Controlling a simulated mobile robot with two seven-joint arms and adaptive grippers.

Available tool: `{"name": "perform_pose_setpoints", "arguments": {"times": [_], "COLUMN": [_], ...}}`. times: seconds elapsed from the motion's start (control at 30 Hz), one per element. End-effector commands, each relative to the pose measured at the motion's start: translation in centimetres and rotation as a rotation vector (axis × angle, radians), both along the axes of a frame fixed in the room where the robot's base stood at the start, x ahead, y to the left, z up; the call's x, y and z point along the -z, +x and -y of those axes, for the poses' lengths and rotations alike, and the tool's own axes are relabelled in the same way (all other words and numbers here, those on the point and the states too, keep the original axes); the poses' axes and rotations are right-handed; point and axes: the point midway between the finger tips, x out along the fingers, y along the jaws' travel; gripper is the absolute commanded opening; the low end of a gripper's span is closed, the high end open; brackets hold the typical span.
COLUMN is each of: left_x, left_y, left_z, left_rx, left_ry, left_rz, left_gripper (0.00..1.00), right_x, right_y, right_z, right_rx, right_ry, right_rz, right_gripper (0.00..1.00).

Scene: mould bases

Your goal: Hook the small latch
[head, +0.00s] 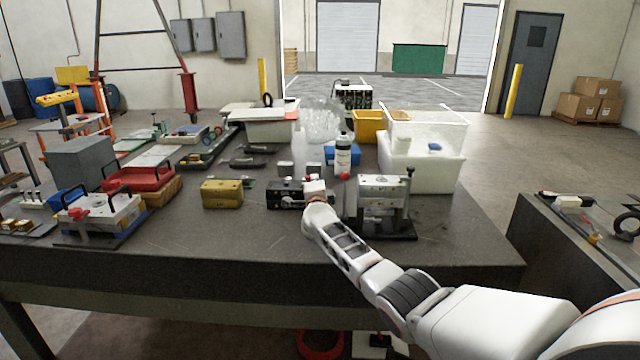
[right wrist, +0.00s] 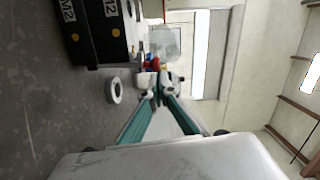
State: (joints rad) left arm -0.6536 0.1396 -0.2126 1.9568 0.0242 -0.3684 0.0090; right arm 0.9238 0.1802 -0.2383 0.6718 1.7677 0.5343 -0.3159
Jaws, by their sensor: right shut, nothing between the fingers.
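A black mould block (head: 285,194) sits on the table near the middle, just left of my right wrist. In the right wrist view this black block (right wrist: 93,32) shows at the upper left, with yellow dots and "M2" marks. My right gripper (right wrist: 160,92) is shut and empty, its teal fingers meeting close to the block's end. Small white, grey and red parts (right wrist: 149,80) show right at the fingertips; I cannot tell whether they touch, or which is the small latch. In the head view my right wrist hides the fingers. My left gripper is out of view.
A grey metal fixture (head: 383,190) stands right of my wrist. A brass-coloured block (head: 221,194) is to the left, a white bottle (head: 343,155) behind, and clear bins (head: 420,172) at back right. A pale ring (right wrist: 115,90) lies near the fingers. The table's front is clear.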

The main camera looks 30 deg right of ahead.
Motion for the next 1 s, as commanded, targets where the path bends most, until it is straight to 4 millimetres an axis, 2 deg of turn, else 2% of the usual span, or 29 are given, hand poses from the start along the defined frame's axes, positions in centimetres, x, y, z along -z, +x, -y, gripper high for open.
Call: {"name": "perform_pose_setpoints", "arguments": {"times": [0.23, 0.8, 1.0], "left_x": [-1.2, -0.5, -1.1], "left_y": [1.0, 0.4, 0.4], "left_z": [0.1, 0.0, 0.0], "left_rx": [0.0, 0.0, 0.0], "left_ry": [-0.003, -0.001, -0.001], "left_rz": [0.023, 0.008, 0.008], "left_gripper": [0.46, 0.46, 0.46], "right_x": [-0.1, -0.3, -0.3], "right_y": [0.3, 0.5, 0.3], "right_z": [-0.5, -0.8, -1.3], "right_rx": [0.0, -0.002, -0.003], "right_ry": [0.002, 0.001, 0.003], "right_rz": [0.001, 0.002, 0.001], "right_gripper": [0.0, 0.0, 0.0]}}
